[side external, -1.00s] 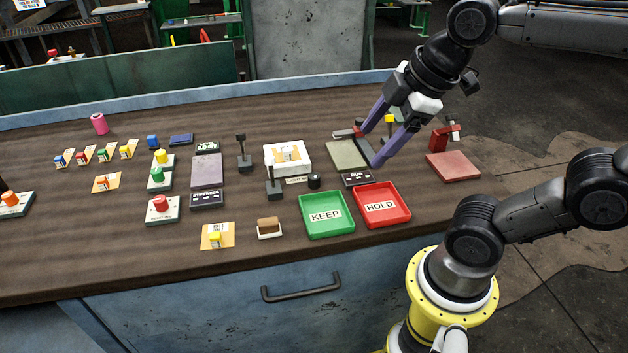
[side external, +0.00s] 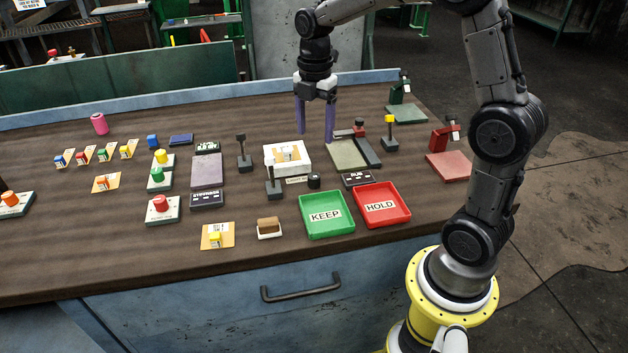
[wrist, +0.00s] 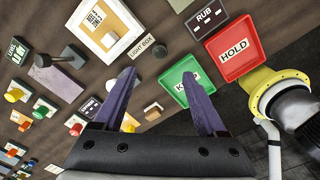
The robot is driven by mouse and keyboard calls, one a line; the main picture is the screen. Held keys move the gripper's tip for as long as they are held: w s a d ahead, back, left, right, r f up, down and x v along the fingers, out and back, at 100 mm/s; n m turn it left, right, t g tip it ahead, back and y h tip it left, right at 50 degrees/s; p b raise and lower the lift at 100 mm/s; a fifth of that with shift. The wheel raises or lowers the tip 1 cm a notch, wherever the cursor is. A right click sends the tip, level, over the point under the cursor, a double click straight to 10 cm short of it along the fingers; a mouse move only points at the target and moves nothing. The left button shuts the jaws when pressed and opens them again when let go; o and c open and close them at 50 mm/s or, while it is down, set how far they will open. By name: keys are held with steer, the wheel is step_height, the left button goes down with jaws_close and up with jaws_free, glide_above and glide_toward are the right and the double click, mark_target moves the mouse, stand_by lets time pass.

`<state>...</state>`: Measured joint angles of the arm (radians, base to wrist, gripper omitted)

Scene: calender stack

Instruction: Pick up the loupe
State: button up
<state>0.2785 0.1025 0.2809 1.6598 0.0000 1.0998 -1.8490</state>
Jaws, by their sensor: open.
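A short black cylinder that looks like the loupe (side external: 314,181) stands upright on the bench, beside the LIGHT BOX label and the white light box (side external: 270,160). In the wrist view the loupe (wrist: 160,51) shows just beyond the fingertips, roughly between them. My gripper (side external: 315,138) is open and empty, with its two purple fingers pointing down, in the air around the back right of the light box. The wrist view shows the spread fingers (wrist: 159,76) with nothing between them. The loupe is apart from both fingers.
A grey-green pad (side external: 346,153) lies behind.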

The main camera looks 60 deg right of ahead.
mark_target(314, 176)
steer(key=f, duration=1.2)
steer(key=shift+a, duration=0.2)
jaws_close()
